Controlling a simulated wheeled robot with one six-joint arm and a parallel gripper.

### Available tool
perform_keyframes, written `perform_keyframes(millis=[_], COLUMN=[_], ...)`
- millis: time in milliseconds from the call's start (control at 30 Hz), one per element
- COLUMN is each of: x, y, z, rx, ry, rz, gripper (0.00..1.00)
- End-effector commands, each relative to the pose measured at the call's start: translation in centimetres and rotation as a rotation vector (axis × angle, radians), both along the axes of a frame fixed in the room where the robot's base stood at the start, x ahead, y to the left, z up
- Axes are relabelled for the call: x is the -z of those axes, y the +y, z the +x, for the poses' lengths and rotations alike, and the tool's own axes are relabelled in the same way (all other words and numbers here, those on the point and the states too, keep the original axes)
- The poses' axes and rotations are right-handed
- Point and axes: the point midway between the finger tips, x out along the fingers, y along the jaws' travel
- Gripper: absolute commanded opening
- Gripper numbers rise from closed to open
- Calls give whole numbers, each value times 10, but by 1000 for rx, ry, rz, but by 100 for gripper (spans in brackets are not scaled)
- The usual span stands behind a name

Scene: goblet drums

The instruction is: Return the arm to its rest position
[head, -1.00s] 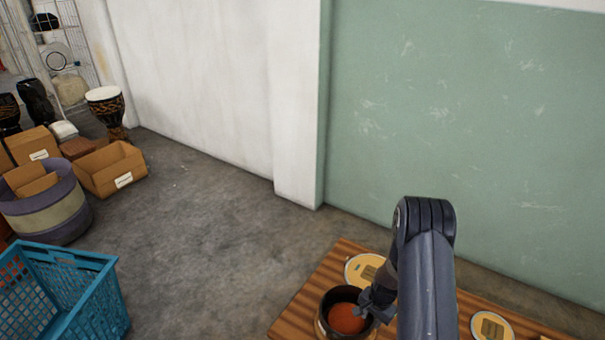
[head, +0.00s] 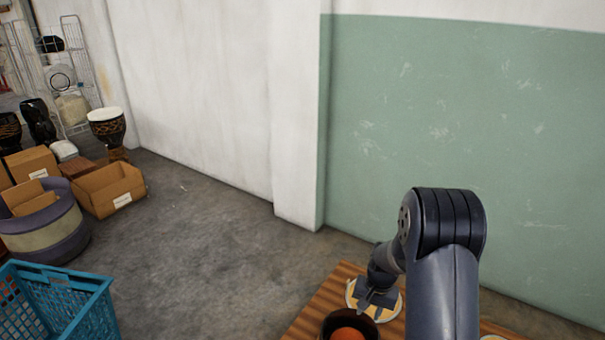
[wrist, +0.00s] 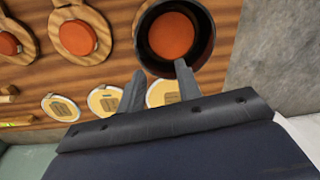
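My arm rises bent at the right of the head view. My gripper (head: 374,302) hangs over the wooden table, just behind the dark pot (head: 335,322) and in front of a pale yellow labelled disc. In the wrist view my gripper (wrist: 160,70) shows two fingers spread apart with nothing held between them. The dark pot (wrist: 142,45) lies beyond the fingertips, with an orange-red round thing (wrist: 172,36) inside it.
The wooden table (head: 318,305) bears labelled discs (wrist: 60,107) and round wooden pieces with red centres (wrist: 77,38). A blue basket (head: 85,310), an open box (head: 108,190) and a goblet drum (head: 107,130) stand left. A green wall (head: 480,120) is behind. The middle floor is clear.

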Motion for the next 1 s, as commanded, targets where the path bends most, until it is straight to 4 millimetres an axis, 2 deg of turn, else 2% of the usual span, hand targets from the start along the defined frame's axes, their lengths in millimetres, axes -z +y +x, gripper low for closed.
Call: perform_keyframes(millis=[100,300,767,1000], x=[-12,-24,-26,-31], y=[4,7,7,2], z=[-1,-4,-6,-23], rx=[-39,-74,-80,-85], ry=[-3,-2,2,34], rz=[-1,-1,-1,-10], gripper=[33,33,33,33])
